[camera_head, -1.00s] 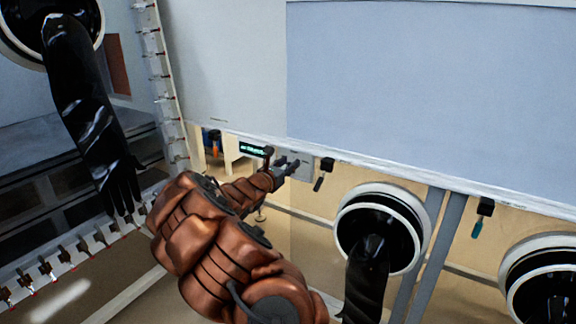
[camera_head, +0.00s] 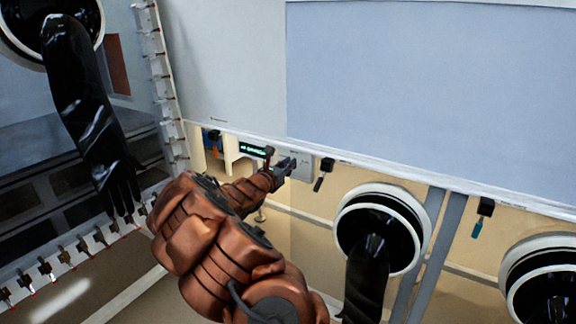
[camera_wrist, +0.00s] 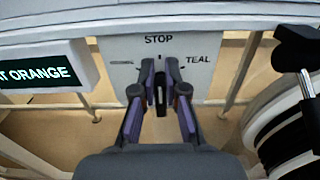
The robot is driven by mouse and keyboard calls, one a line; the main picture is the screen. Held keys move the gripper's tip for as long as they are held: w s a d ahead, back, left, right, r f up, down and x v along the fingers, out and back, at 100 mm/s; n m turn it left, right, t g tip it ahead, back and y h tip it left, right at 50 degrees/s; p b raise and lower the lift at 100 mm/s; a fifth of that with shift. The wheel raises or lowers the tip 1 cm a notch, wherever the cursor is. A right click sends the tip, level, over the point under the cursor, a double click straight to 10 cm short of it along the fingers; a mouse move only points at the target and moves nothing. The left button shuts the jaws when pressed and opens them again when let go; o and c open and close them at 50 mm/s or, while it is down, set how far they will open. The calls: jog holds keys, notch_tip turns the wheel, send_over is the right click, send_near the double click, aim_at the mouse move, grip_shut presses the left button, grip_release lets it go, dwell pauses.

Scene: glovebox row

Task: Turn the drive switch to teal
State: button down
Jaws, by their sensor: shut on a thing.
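The drive switch (camera_wrist: 160,98) shows as a dark, narrow handle between my fingers in the wrist view. Its grey plate (camera_wrist: 118,52) has STOP printed at the top, TEAL at the right and a small, unreadable label at the left. My gripper (camera_wrist: 160,72) is shut on the handle, one finger on each side. Fingers and wrist hide part of the switch, so its exact pointing is hard to tell. In the head view my gripper (camera_head: 284,167) is at the plate (camera_head: 301,170), under the cabinet edge.
A lit display (camera_wrist: 40,74) left of the plate reads "T ORANGE", its start cut off; it also shows in the head view (camera_head: 252,150). A black hanging handle (camera_head: 322,172) and a glove port (camera_head: 382,228) are close on the right. Another handle, teal-tipped (camera_head: 478,226), hangs farther right.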

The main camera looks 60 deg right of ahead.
jog(key=shift+s+f+b, duration=0.1)
jog(key=shift+f+b, duration=0.05)
jog(key=shift+b, duration=0.3)
jog(key=m+b, duration=0.2)
jog(key=b, duration=0.1)
jog(key=s+m+b, duration=0.1)
jog(key=m+b, duration=0.2)
jog(key=b, duration=0.1)
jog(key=shift+f+m, duration=0.1)
jog(key=shift+m, duration=0.2)
jog(key=c, duration=1.2)
grip_release()
jog(key=a, duration=1.2)
jog(key=shift+s, duration=0.25)
